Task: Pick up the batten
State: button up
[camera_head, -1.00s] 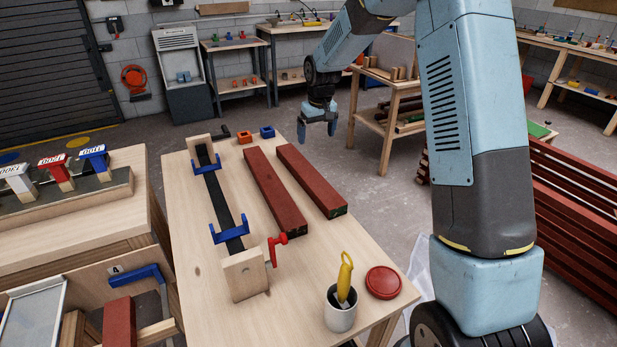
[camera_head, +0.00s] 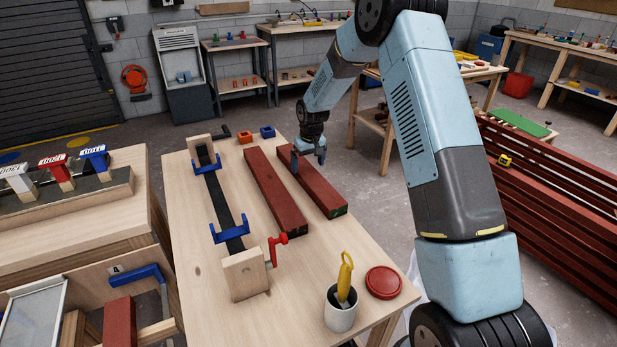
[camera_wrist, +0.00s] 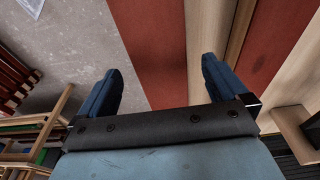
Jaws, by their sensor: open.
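Two long dark red battens lie side by side on the wooden workbench, the right batten (camera_head: 325,192) near the bench's right edge and the left batten (camera_head: 274,190) beside the clamp. My gripper (camera_head: 307,160) is open and empty, pointing down over the far half of the right batten. In the wrist view a red batten (camera_wrist: 150,45) runs between my gripper's two blue fingers (camera_wrist: 160,85), and the other batten (camera_wrist: 280,45) lies to their right. I cannot tell how high the fingertips are above the batten.
A black bar clamp with blue brackets (camera_head: 230,234) lies left of the battens on the workbench (camera_head: 205,285). A cup (camera_head: 341,312) with a yellow-handled tool and a red round lid (camera_head: 384,282) stand at the near end. An orange block (camera_head: 244,137) and a blue block (camera_head: 267,132) sit at the far end.

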aim_at(307, 170)
jog(key=shift+w+a+f, duration=0.1)
jog(key=shift+w+f, duration=0.05)
jog(key=shift+f, duration=0.7)
jog(key=shift+w+f, duration=0.2)
jog(key=shift+f, duration=0.7)
jog(key=shift+w+a+f, duration=0.1)
jog(key=shift+w+f, duration=0.05)
jog(key=shift+f, duration=0.7)
jog(key=shift+d, duration=0.1)
jog(key=c, duration=1.5)
jog(key=shift+r, duration=0.1)
jog(key=shift+r, duration=0.1)
